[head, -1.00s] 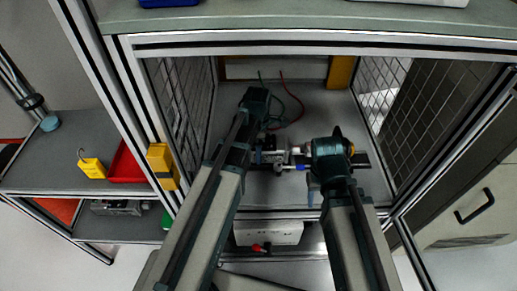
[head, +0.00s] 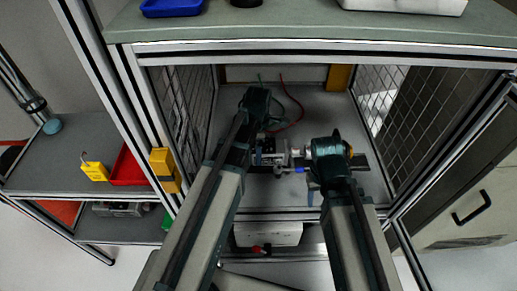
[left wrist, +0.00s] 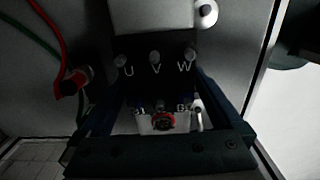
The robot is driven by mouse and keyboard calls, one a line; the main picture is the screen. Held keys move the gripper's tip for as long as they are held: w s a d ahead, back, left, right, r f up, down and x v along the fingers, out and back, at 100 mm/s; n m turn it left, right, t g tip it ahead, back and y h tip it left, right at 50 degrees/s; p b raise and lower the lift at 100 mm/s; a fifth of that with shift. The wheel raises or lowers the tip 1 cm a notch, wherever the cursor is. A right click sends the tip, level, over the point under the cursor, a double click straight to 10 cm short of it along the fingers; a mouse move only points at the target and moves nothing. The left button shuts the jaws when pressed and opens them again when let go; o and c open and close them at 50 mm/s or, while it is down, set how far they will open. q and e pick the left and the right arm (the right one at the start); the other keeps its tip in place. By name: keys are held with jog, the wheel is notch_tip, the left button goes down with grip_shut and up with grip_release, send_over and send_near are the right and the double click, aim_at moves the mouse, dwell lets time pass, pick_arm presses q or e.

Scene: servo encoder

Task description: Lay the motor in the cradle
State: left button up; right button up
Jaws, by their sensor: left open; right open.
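A dark block marked U, V and W, apparently the motor (left wrist: 155,45), fills the middle of the left wrist view, with a red-ringed round connector (left wrist: 163,121) nearer the camera. My left gripper (left wrist: 155,88) is open, one finger on either side of this terminal area; contact cannot be told. A cradle cannot be told apart with certainty among the parts around the blue-handled clamp (head: 298,169).
Red (head: 298,115) and green leads lie at the back of the cell floor. The red lead's plug (left wrist: 74,82) shows left of my left gripper. Mesh walls (head: 190,110) and frame posts close in both sides. A red bin (head: 130,168) and yellow padlock-like block (head: 95,171) sit outside left.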

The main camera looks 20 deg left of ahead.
pick_arm(q)
notch_tip(320, 180, up, 11)
jog(key=p, duration=1)
jog(key=shift+f, duration=0.1)
jog(key=shift+s+m, duration=0.45)
jog(key=shift+m, duration=0.35)
jog(key=s+m, duration=0.8)
jog(key=m, duration=1.2)
jog(key=s+d+r+m+y+p, duration=0.1)
jog(key=s+d+r+m+p, duration=0.2)
jog(key=d, duration=0.7)
jog(key=shift+s+d+r+p, duration=0.25)
jog(key=shift+s+r+p, duration=0.5)
jog(key=shift+s, duration=0.45)
